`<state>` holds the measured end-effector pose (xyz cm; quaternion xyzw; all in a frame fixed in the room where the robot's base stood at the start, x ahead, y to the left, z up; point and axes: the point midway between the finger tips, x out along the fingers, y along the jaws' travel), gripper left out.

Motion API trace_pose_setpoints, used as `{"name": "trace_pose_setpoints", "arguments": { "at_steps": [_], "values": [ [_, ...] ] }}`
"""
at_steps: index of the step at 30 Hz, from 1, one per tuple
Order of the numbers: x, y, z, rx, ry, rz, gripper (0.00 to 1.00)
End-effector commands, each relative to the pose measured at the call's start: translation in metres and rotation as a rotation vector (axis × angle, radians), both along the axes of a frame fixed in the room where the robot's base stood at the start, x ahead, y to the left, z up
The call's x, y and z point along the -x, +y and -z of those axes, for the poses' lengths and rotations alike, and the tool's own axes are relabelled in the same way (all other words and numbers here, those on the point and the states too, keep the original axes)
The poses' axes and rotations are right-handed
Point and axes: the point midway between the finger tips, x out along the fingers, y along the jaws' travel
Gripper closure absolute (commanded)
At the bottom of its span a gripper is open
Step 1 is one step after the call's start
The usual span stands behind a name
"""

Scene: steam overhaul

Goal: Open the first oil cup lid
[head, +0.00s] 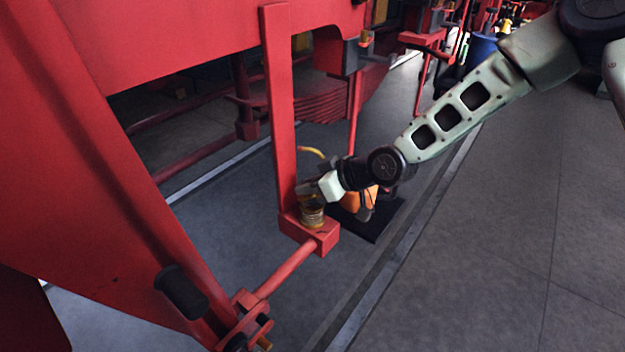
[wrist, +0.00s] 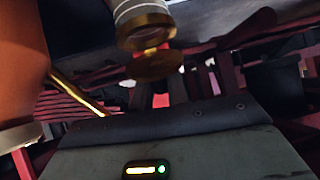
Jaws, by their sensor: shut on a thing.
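The first oil cup (head: 312,214) is a small brass and pale cylinder on a red block at the foot of a red upright. My gripper (head: 308,189) is at the top of this cup, its jaws shut at the lid; the fingertips are small and partly hidden. In the wrist view the cup (wrist: 142,18) shows at the top edge with a brass rim. Its round brass lid (wrist: 156,65) stands tilted away from the rim, with a gap showing between them. The exact contact of the fingers on the lid is hidden.
An orange oil can (head: 358,199) with a yellow spout (head: 311,151) is behind my wrist, over a black flat base (head: 385,222). The red upright (head: 280,110) stands close to my gripper. A red rod (head: 287,270) runs below. Grey floor (head: 480,260) at right is clear.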

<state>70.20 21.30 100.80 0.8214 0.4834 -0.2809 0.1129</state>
Motion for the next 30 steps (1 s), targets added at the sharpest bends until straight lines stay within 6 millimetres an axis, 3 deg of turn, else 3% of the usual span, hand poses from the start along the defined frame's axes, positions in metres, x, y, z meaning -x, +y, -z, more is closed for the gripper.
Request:
{"name": "trace_pose_setpoints", "arguments": {
  "at_steps": [2, 15, 30],
  "values": [
    [-0.003, 0.004, -0.008, 0.059, 0.039, -0.001, 1.0],
    [-0.014, 0.018, -0.009, 0.344, 0.265, -0.001, 1.0],
    [-0.019, 0.023, -0.006, 0.474, 0.369, 0.0, 1.0]
  ]
}}
